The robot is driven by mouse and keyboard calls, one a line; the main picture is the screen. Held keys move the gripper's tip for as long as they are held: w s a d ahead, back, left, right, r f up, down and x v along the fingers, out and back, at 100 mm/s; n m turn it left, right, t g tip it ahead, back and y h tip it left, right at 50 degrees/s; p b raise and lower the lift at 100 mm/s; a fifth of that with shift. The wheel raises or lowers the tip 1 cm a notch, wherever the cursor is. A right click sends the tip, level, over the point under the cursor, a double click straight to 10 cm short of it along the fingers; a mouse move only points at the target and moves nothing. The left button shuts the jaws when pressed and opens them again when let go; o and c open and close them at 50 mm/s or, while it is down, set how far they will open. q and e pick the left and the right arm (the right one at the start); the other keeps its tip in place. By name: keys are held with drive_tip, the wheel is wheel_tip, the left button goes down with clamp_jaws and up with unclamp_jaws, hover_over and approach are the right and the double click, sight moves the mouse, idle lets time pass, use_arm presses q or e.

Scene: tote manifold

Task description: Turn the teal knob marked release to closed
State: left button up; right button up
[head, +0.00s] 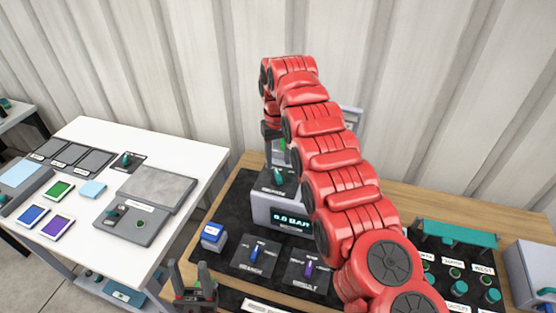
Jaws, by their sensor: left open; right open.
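A teal knob (278,177) stands on a dark plate on top of the grey box with the display; its label is too small to read. Other teal knobs are on the white table (126,159) and at the right (459,287); I cannot tell which is marked release. My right gripper (275,147) is at the end of the red arm, just behind the box-top knob and apart from it in the picture. Its fingers are partly hidden; it looks empty. My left gripper (192,279) is open and empty at the bottom edge, in front of the blue-and-white block.
The grey box's display (291,221) reads 0.0 BAR. A blue knob (255,252) and a purple knob (309,268) stand before it. A blue-and-white block (213,236) is left of them. A teal rail (454,234) is at right. My red arm hides the middle.

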sight(278, 175)
wheel_tip(278, 175, up, 12)
drive_tip(key=p, duration=1)
